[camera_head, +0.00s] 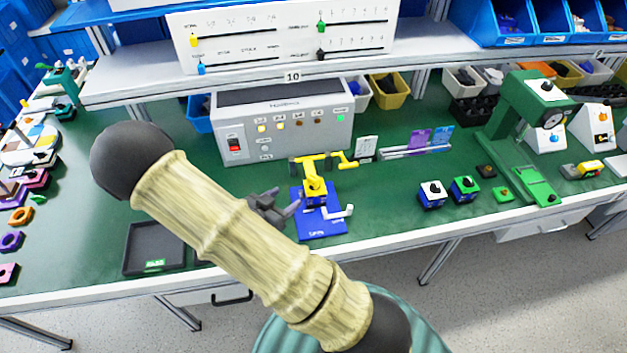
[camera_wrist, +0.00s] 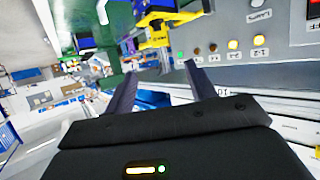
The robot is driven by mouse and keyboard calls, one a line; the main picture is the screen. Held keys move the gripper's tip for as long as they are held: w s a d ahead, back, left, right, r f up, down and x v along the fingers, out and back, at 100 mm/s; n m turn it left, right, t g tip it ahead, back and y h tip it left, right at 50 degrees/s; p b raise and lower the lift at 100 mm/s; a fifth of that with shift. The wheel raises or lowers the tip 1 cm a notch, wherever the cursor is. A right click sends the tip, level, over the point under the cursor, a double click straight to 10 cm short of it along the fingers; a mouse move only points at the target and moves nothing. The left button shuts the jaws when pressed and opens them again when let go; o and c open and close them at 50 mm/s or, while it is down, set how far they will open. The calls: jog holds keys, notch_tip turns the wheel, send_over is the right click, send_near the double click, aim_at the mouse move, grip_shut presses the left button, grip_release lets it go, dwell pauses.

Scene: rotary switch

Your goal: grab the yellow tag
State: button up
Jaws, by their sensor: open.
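A yellow piece (camera_head: 314,186) with a crossbar handle on top stands on a blue base plate (camera_head: 322,226) on the green bench. I cannot make out for sure which part of it is the tag. In the wrist view a yellow block with small dark lettering (camera_wrist: 157,38) shows ahead of the fingers. My gripper (camera_head: 284,201) is beside the yellow piece, on its left, partly hidden behind my arm. In the wrist view my gripper (camera_wrist: 160,70) has its fingers apart with nothing between them. The yellow block lies beyond the fingertips, without clear contact.
A grey control box (camera_head: 285,120) with lamps and a red switch stands behind the blue plate. A black tray (camera_head: 153,249) lies to the left. Blue-sided switch boxes (camera_head: 432,194) and a green press (camera_head: 537,110) stand to the right.

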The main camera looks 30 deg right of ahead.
aim_at(317, 177)
jog(key=p+x, duration=0.2)
jog(key=x, duration=0.9)
jog(key=shift+d+p, duration=0.15)
jog(key=shift+p, duration=0.25)
jog(key=shift+w+d+f, duration=0.25)
jog(key=shift+w+f, duration=0.05)
jog(key=p+x, duration=0.2)
jog(key=x, duration=0.2)
jog(key=shift+d, duration=0.35)
jog(key=shift+w+d+f, duration=0.15)
jog(key=shift+w+f, duration=0.1)
jog(key=shift+s+d, duration=0.1)
